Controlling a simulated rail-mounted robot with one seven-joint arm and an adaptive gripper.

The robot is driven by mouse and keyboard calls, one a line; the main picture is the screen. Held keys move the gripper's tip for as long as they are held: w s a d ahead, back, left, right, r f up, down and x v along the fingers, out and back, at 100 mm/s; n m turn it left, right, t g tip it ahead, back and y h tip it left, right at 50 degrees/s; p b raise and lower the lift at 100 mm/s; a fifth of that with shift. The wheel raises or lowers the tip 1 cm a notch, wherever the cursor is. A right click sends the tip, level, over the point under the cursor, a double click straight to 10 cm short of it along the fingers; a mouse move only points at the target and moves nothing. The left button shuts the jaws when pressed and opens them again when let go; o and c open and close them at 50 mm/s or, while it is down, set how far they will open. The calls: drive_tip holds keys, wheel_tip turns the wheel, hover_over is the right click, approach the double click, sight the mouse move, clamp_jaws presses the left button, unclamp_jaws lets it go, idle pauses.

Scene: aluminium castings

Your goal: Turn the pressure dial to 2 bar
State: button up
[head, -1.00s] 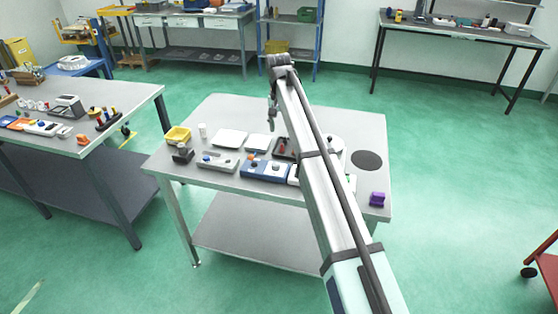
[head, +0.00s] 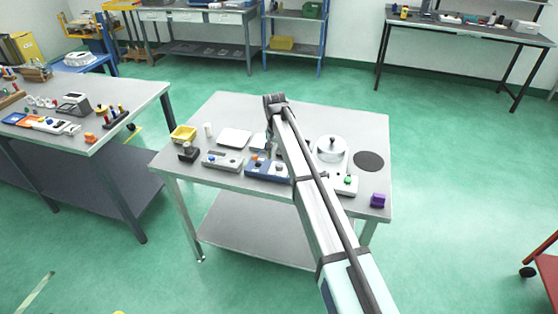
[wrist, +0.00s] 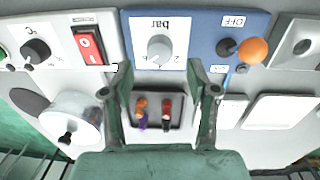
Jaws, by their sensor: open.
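The pressure dial (wrist: 159,49) is a round grey knob on a white plate marked "bar", seen upside down in the wrist view. The plate is set in a blue panel (wrist: 198,48), which also carries an orange-knobbed lever (wrist: 252,50) beside an "OFF" label. In the head view the blue panel (head: 262,172) is at the table's front, partly hidden by my arm. My gripper (wrist: 159,72) is open and empty, its fingertips apart on either side below the dial in the picture. It does not appear to touch the dial. I cannot read the dial's setting.
A white panel with a red rocker switch (wrist: 90,45) and a °C knob (wrist: 36,50) adjoins the blue panel. A dark tray (wrist: 178,104) with small pieces lies under my fingers. A silver pot (wrist: 72,118) and white plates (wrist: 280,112) are nearby.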

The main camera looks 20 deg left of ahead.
sight(279, 164)
drive_tip(key=shift+d+f+p, duration=0.15)
drive_tip(key=shift+f+p, duration=0.3)
drive_tip(key=shift+f, duration=1.75)
clamp_jaws()
